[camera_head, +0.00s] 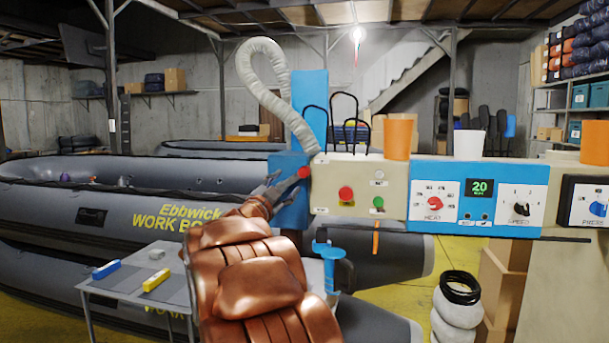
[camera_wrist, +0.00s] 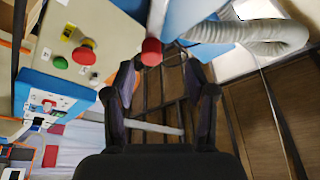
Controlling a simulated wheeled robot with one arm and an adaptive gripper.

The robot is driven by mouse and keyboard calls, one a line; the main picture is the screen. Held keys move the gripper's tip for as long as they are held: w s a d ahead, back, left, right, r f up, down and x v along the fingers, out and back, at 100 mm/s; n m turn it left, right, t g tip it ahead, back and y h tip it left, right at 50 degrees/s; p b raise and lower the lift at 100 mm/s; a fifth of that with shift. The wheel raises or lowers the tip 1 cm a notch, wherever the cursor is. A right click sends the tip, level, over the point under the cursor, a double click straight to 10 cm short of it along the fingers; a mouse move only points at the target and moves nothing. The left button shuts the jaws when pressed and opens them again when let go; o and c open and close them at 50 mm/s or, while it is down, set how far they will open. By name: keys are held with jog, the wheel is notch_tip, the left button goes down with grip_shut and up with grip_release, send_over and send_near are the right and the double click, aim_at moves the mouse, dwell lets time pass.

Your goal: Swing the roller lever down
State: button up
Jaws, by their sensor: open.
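A red knob (camera_head: 304,172) sits at the left edge of the cream control box, in front of the blue machine body (camera_head: 291,210). I take it for the end of the roller lever. In the wrist view the red knob (camera_wrist: 152,52) lies just beyond my fingertips, nearer the left one, with a pale bar (camera_wrist: 158,17) running up from it. My gripper (camera_head: 285,186) is open and empty, close to the knob at its lower left. In the wrist view both fingers of my gripper (camera_wrist: 160,80) stand apart. I cannot tell whether either touches the knob.
The cream control box (camera_head: 328,177) carries a red button (camera_head: 346,193) and a green one (camera_head: 378,202). A blue heat and speed panel (camera_head: 480,196) adjoins it on the right. A ribbed hose (camera_head: 258,75) loops above. A small table (camera_head: 125,292) stands front left.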

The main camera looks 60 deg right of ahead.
aim_at(302, 173)
jog(key=shift+m+g, duration=0.4)
jog(key=shift+g, duration=0.2)
jog(key=shift+s+p+x, duration=0.25)
jog(key=shift+p+x, duration=0.05)
jog(key=shift+x, duration=1.15)
jog(key=shift+s+p+x, duration=0.2)
jog(key=shift+p+x, duration=0.05)
jog(key=shift+x, duration=1.15)
jog(key=shift+s+p+x, duration=0.25)
jog(key=shift+p+x, duration=0.05)
jog(key=shift+x, duration=1.15)
grip_shut()
